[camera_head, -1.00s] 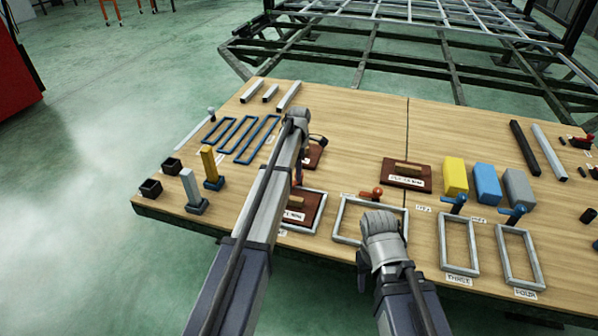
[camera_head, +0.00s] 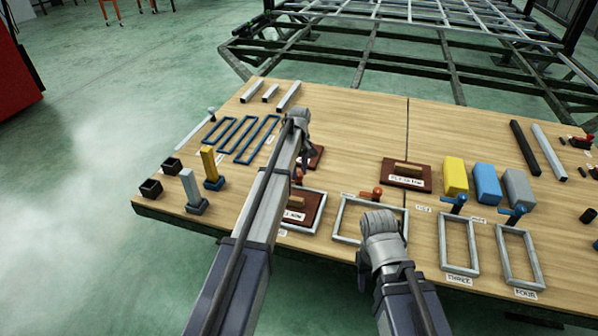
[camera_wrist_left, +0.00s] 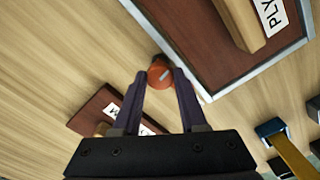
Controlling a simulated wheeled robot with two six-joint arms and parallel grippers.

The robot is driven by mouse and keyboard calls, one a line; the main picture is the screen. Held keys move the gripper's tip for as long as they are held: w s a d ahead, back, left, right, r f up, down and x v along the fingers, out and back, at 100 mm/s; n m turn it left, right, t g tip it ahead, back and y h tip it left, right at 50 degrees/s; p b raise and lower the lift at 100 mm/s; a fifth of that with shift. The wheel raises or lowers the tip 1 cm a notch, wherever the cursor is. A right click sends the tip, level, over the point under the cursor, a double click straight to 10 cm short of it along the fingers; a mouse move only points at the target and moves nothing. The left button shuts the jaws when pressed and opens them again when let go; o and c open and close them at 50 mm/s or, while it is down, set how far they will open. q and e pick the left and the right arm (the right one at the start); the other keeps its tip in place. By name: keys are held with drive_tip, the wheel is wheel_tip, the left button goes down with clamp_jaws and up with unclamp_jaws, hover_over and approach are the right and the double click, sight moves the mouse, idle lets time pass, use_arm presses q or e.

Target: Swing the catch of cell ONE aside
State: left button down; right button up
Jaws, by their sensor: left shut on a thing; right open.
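The left-hand cell frame (camera_head: 318,219), whose label is mostly hidden by my left arm, holds a brown panel (camera_head: 309,214) with a wooden grip. Its orange-red catch (camera_wrist_left: 160,67) is at the frame's edge in the left wrist view; in the head view my arm mostly covers it. My left gripper (camera_wrist_left: 159,76) is shut on the catch's knob, with one finger on each side. My right gripper (camera_head: 364,276) is open, low at the table's front edge, with its fingers largely hidden.
An empty frame with another orange catch (camera_head: 371,194) stands to the right. Two frames with blue catches (camera_head: 458,203) lie further right. Brown panels (camera_head: 406,183) and yellow, blue and grey blocks (camera_head: 487,183) lie behind. Blue loops (camera_head: 220,130) are left of my left arm.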

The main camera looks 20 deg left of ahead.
sight(299, 174)
use_arm(q)
drive_tip(key=shift+m, duration=0.8)
drive_tip(key=shift+c, duration=2.2)
unclamp_jaws()
wheel_tip(299, 174, up, 8)
drive_tip(key=p, duration=0.8)
drive_tip(key=shift+f, duration=0.1)
